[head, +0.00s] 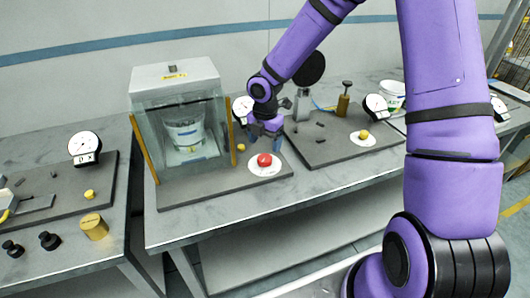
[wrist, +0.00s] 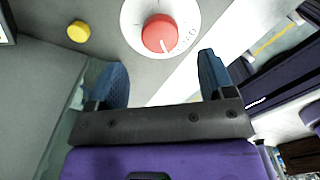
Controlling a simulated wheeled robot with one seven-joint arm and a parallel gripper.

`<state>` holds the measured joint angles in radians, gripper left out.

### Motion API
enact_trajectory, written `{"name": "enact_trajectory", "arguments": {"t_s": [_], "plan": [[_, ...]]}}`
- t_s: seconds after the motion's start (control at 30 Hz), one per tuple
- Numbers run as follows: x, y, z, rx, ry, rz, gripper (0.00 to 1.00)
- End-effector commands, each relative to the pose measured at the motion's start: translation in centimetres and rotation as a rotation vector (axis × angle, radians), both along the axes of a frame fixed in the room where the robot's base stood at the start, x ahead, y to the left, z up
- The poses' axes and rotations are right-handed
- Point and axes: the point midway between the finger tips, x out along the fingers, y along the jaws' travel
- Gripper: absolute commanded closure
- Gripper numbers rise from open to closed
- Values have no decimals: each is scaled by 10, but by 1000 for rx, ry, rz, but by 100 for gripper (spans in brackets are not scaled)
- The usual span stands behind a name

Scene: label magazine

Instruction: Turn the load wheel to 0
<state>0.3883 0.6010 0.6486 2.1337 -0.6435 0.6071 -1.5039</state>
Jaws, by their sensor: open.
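A red round knob (head: 265,160), which looks like the load wheel, sits on a white round plate (head: 257,171) at the front right of the middle board. In the wrist view the red knob (wrist: 160,33) has a pale pointer line toward its lower right. Small marks show on the white plate (wrist: 187,38) beside it; I cannot read them. My gripper (head: 267,139) is just above and behind the knob in the head view. In the wrist view my gripper (wrist: 161,72) has its fingers spread, with nothing between them, and the knob lies beyond the fingertips.
A clear case (head: 180,135) with a white bucket (head: 185,133) inside stands left of the knob. A yellow button (head: 241,148) is close by; it also shows in the wrist view (wrist: 78,31). Other boards with gauges (head: 85,147) flank this one. The table front (head: 215,225) is clear.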

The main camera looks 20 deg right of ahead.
Motion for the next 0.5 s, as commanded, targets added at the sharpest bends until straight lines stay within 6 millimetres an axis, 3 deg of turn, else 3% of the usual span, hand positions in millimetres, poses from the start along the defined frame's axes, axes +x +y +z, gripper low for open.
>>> {"name": "enact_trajectory", "arguments": {"t_s": [0.2, 0.5], "plan": [[0, 0, 30, 0, -1, 0, 24], [0, 0, 39, 1, 1, 1, 24]]}}
